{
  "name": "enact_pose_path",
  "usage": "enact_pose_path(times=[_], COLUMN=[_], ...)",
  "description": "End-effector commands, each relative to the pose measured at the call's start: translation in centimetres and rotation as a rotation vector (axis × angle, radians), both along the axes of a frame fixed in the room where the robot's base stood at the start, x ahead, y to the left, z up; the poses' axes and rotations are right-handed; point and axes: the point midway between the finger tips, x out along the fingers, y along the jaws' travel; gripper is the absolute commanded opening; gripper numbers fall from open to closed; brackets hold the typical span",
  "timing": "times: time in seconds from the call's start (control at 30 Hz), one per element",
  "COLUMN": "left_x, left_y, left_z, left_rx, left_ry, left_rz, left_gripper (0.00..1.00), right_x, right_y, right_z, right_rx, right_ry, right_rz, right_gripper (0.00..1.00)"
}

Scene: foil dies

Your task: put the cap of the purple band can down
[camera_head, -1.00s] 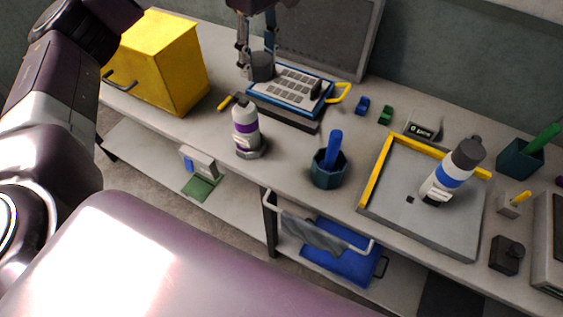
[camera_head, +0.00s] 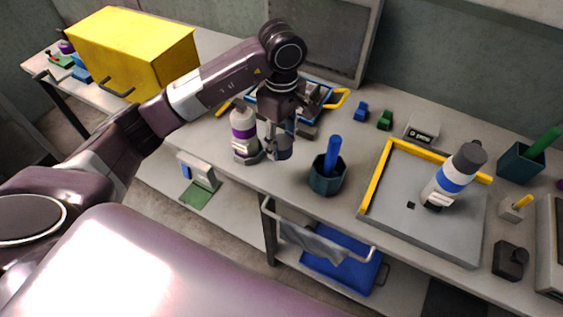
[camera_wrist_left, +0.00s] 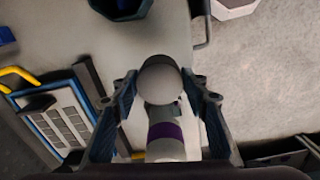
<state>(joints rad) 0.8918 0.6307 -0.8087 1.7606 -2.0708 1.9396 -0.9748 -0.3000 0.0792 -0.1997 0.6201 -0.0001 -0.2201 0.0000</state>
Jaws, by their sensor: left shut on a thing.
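The purple band can (camera_head: 243,133) stands upright in a grey holder near the bench's front edge, its top without the dark cap. It also shows in the left wrist view (camera_wrist_left: 166,134). My left gripper (camera_head: 279,142) is just right of the can. It is shut on the dark grey cap (camera_head: 285,148), which shows between its fingers in the left wrist view (camera_wrist_left: 160,78). I cannot tell whether the cap touches the bench. My right gripper is not in view.
A teal cup (camera_head: 327,180) with a blue stick stands to the right. Farther right, a capped blue band can (camera_head: 447,183) stands on a yellow-edged tray (camera_head: 385,218). A blue-framed keypad panel (camera_head: 318,98) lies behind the gripper. Free bench lies between the teal cup and the green block (camera_head: 385,120).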

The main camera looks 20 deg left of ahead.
Motion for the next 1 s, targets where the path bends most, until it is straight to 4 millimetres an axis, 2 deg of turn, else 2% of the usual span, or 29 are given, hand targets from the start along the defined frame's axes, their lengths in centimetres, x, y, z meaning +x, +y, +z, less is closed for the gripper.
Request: enact_pose_path(times=[0.03, 0.2, 0.47, 0.67, 1.0], left_x=[-0.3, -0.1, -0.1, -0.1, 0.0], left_y=[0.0, 0.0, 0.0, -0.1, 0.0], left_z=[-1.1, -4.2, -6.3, -9.2, -9.9], left_rx=[0.001, -0.001, 0.001, 0.000, 0.001], left_ry=[0.008, 0.002, 0.003, 0.003, -0.001], left_rz=[-0.001, -0.001, -0.001, -0.001, -0.002], left_gripper=[0.31, 0.31, 0.31, 0.31, 0.31], right_x=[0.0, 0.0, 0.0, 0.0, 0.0], right_y=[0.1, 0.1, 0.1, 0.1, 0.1], right_z=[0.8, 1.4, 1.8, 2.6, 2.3], right_rx=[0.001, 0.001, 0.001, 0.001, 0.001], right_ry=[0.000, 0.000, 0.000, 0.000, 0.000], right_rz=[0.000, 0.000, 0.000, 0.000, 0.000], right_gripper=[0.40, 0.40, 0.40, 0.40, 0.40])
